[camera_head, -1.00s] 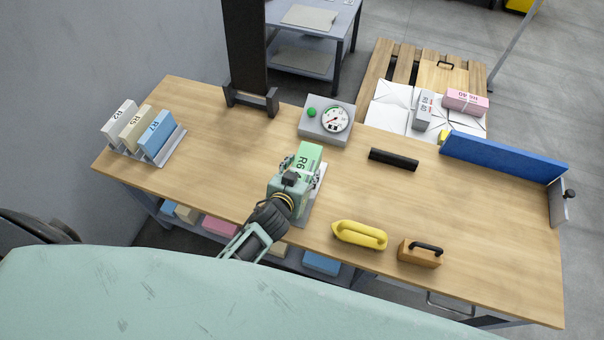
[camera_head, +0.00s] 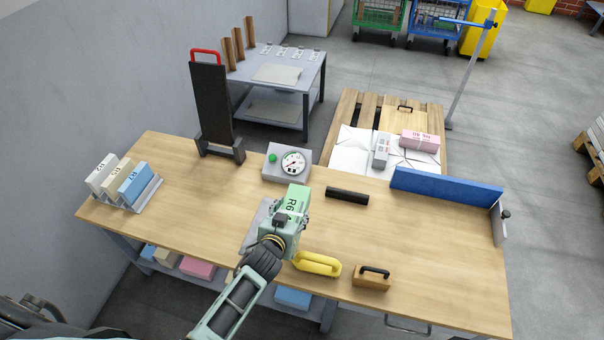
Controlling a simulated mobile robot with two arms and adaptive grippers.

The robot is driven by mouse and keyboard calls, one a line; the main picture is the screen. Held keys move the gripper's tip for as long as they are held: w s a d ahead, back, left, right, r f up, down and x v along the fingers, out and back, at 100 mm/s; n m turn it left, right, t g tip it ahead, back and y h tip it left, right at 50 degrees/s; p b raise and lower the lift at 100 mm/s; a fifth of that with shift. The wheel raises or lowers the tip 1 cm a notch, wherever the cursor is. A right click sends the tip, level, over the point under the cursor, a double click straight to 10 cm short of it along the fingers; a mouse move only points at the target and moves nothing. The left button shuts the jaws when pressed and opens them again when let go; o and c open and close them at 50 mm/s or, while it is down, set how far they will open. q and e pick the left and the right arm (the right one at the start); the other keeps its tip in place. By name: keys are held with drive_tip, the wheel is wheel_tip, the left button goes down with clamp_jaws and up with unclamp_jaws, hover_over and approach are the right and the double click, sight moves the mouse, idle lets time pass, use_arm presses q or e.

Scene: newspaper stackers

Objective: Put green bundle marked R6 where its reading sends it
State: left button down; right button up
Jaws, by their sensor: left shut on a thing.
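The green bundle marked R6 (camera_head: 300,198) is in my left gripper (camera_head: 288,222), which is shut on it, in the head view. The bundle appears held above the bench, beside a grey plate (camera_head: 254,226) that lies partly hidden behind my arm. A grey gauge box (camera_head: 287,174) with a round white dial (camera_head: 293,162) and a green button stands just behind the bundle. The dial's reading is too small to tell. My right gripper is not in view.
Bundles R2 (camera_head: 101,172), R5 and R7 stand in a rack at left. A yellow-handled tool (camera_head: 317,264), wooden block (camera_head: 371,279), black bar (camera_head: 347,196) and blue fence (camera_head: 446,187) are on the bench. A pallet (camera_head: 348,106) behind holds grey and pink bundles on white sheeting.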

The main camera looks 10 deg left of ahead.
use_arm(q)
drive_tip(key=shift+w+r, duration=0.15)
drive_tip(key=shift+r, duration=0.15)
drive_tip(key=shift+w+r, duration=0.25)
drive_tip(key=shift+r, duration=0.05)
drive_tip(key=w+a+r+n+y+b, duration=0.1)
drive_tip(key=w+a+r, duration=0.15)
drive_tip(key=r, duration=0.85)
drive_tip(key=w+a+r+n+y, duration=0.1)
drive_tip(key=w+a+r, duration=0.15)
drive_tip(key=r, duration=0.95)
drive_tip(key=s+d+r, duration=0.1)
drive_tip(key=s+r, duration=0.4)
drive_tip(key=r, duration=0.3)
drive_tip(key=s+r+m+h+b, duration=0.1)
drive_tip(key=s+r, duration=0.4)
drive_tip(key=r, duration=0.3)
drive_tip(key=shift+s+d+m+h+b, duration=0.15)
drive_tip(key=shift+d+m+h+b, duration=0.15)
drive_tip(key=shift+d, duration=0.1)
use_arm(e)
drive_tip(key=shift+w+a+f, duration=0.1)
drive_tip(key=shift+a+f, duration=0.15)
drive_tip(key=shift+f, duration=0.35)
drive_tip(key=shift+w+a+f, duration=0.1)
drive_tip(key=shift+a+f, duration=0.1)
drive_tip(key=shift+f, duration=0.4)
